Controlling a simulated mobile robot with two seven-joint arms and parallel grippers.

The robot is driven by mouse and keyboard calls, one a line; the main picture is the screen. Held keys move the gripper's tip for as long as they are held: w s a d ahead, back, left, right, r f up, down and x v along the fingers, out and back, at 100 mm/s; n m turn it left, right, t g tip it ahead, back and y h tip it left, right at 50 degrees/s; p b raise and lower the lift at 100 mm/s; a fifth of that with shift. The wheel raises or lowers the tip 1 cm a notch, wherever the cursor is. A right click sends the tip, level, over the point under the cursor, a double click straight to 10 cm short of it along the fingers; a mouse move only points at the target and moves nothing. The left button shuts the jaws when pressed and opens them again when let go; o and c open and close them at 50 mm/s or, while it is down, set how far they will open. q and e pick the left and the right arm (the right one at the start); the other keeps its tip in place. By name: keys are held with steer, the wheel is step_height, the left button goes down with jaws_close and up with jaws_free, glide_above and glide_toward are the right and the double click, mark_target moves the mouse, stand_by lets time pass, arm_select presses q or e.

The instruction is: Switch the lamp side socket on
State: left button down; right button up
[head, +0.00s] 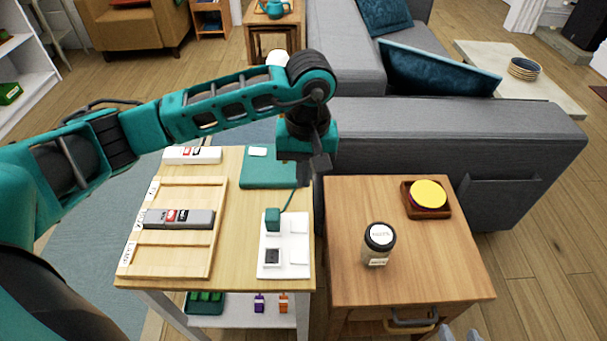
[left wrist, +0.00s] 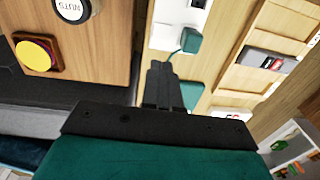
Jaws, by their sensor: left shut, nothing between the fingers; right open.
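A white socket plate (head: 284,268) lies on the light wooden table, with two sockets in its left column and two white rockers (head: 298,226) in its right column. A green plug (head: 272,219) with a cord sits in the far socket; the near socket (head: 272,257) is dark and empty. I cannot tell the rockers' positions. My left gripper (head: 309,178) points down, shut and empty, above and beyond the plate's far right corner. In the left wrist view its fingers (left wrist: 164,82) are close to the plug (left wrist: 190,40). My right gripper (head: 459,336) shows only open fingertips at the bottom edge.
A wooden rack (head: 205,255) holding a grey device (head: 180,219) stands left of the plate. On the right cabinet (head: 350,292) are a jar (head: 378,244) and a yellow-topped button (head: 427,193). A grey sofa (head: 430,135) stands behind.

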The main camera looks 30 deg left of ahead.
arm_select(q)
steer(key=p, duration=0.1)
glide_toward(293, 226)
steer(key=shift+y, duration=0.3)
step_height(293, 226, down, 7)
steer(key=shift+r+b, duration=0.1)
steer(key=shift+b, duration=0.35)
arm_select(e)
steer(key=shift+w+r, duration=0.1)
steer(key=shift+w, duration=0.2)
